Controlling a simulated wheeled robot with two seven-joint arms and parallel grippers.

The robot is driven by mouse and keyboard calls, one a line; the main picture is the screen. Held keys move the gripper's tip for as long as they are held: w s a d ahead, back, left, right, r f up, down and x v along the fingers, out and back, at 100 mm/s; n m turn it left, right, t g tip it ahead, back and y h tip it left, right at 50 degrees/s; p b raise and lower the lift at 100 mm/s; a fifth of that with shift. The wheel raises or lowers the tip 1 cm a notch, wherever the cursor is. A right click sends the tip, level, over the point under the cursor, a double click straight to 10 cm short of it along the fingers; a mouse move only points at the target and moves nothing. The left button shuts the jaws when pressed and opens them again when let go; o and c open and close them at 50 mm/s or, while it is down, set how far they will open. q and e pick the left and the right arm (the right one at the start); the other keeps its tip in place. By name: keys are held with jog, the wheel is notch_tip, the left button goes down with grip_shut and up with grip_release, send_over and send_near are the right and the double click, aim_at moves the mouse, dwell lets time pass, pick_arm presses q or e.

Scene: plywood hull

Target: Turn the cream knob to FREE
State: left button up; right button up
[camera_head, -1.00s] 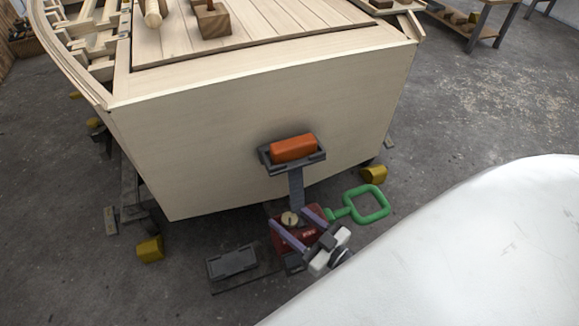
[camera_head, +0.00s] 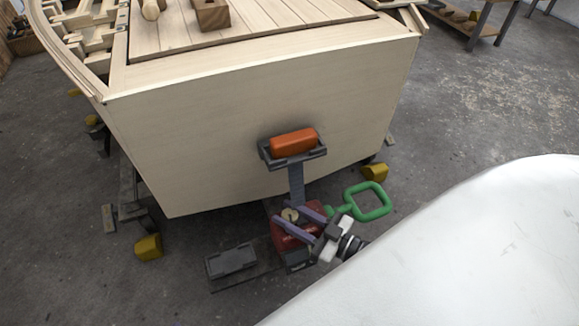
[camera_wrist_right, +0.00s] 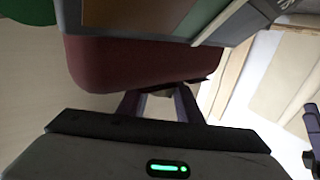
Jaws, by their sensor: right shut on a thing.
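The cream knob (camera_head: 289,214) is a small round dial on top of a red unit (camera_head: 300,230) low in front of the pale plywood hull. My right gripper (camera_head: 292,215) reaches it from the lower right, with its two purple fingers on either side of the knob, shut on it. In the right wrist view the fingers (camera_wrist_right: 160,101) run up beneath the red unit (camera_wrist_right: 130,62), and the knob between them is mostly hidden. The knob's pointer and the FREE mark are too small to read. My left gripper is not in view.
A grey bracket holding an orange block (camera_head: 293,142) stands above the unit. A green loop handle (camera_head: 372,201) sticks out at its right. A dark grey box (camera_head: 231,262) lies at its left. Yellow blocks (camera_head: 148,247) sit by the hull. A large white surface (camera_head: 470,260) fills the lower right.

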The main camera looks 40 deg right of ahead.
jog(key=shift+f+n+g+y+b, duration=0.3)
jog(key=shift+n+y+b, duration=0.1)
jog(key=shift+n+y, duration=0.25)
jog(key=shift+d+n+g+y+b, duration=0.1)
jog(key=shift+n+g+y+b, duration=0.25)
jog(key=shift+y+b, duration=0.2)
jog(key=n+g+y+b, duration=0.3)
jog(key=y, duration=0.1)
jog(key=shift+b, duration=0.4)
jog(key=shift+r+n+g+y+b, duration=0.2)
jog(key=shift+n+g+y+b, duration=0.35)
jog(key=shift+n+g+y, duration=0.55)
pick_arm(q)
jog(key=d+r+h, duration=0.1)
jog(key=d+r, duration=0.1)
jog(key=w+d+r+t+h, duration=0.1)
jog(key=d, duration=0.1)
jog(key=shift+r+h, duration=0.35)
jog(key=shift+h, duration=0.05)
pick_arm(e)
jog(key=shift+g, duration=0.55)
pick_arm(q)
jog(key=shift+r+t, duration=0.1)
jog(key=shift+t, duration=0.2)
pick_arm(e)
jog(key=shift+r+n+g+y, duration=0.1)
jog(key=shift+n+g+y, duration=0.2)
jog(key=shift+n+g, duration=0.15)
jog(key=o, duration=1)
jog(key=shift+o, duration=0.2)
